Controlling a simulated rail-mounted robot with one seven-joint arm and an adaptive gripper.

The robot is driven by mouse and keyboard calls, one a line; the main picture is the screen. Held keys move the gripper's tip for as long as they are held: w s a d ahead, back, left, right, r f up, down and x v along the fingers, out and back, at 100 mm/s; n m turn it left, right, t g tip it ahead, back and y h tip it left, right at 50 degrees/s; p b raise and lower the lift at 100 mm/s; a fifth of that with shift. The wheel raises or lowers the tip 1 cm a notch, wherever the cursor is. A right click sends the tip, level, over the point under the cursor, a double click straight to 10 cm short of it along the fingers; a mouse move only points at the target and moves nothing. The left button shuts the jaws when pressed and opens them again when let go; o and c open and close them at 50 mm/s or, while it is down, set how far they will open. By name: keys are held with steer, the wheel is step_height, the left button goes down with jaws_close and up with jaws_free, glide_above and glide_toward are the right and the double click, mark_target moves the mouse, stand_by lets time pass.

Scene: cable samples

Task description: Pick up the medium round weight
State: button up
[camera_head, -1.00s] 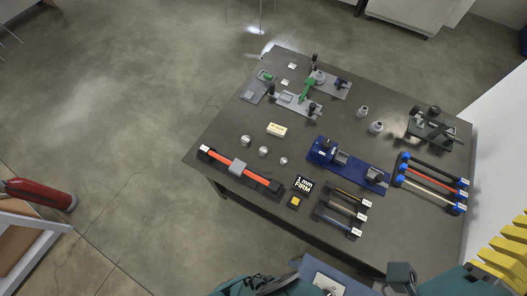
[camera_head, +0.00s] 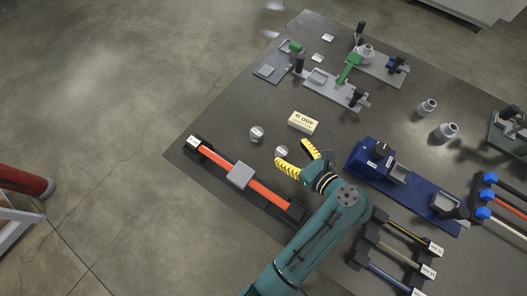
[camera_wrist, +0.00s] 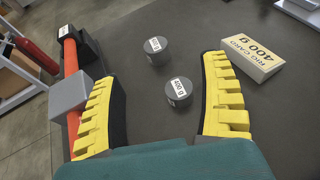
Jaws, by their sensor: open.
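The medium round weight (camera_head: 281,152) is a short grey cylinder with a white label, standing on the dark table. In the wrist view it (camera_wrist: 177,90) appears between my fingers, closer to the right one. My gripper (camera_head: 291,153) has yellow ribbed fingers, spread open and empty. In the head view its fingertips are right by this weight; I cannot tell their height above the table. A larger round weight (camera_head: 257,133) stands farther left and also shows beyond the medium one in the wrist view (camera_wrist: 157,50). The small round weight is hidden, apparently by my gripper or arm.
A cream rectangular block (camera_head: 303,122) marked 400 g lies behind the weights. A red bar with a grey block (camera_head: 240,176) lies to the left. A blue fixture (camera_head: 400,180) stands right of my gripper. Cable sample racks (camera_head: 395,250) lie at the lower right.

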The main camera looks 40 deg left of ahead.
steer(key=b, duration=0.4)
glide_toward(282, 151)
steer(key=a, duration=0.1)
steer(key=a+f, duration=0.1)
steer(key=a, duration=0.1)
steer(key=shift+s+a+f, duration=0.1)
steer(key=shift+f, duration=0.35)
steer(key=b+x, duration=0.1)
steer(key=x, duration=0.2)
steer(key=w+b+x, duration=0.1)
steer(key=b+x, duration=0.1)
steer(key=x, duration=0.1)
steer(key=shift+w, duration=0.15)
steer(key=shift+a, duration=0.35)
steer(key=c, duration=1.3)
steer(key=shift+r, duration=0.1)
steer(key=shift+c, duration=0.4)
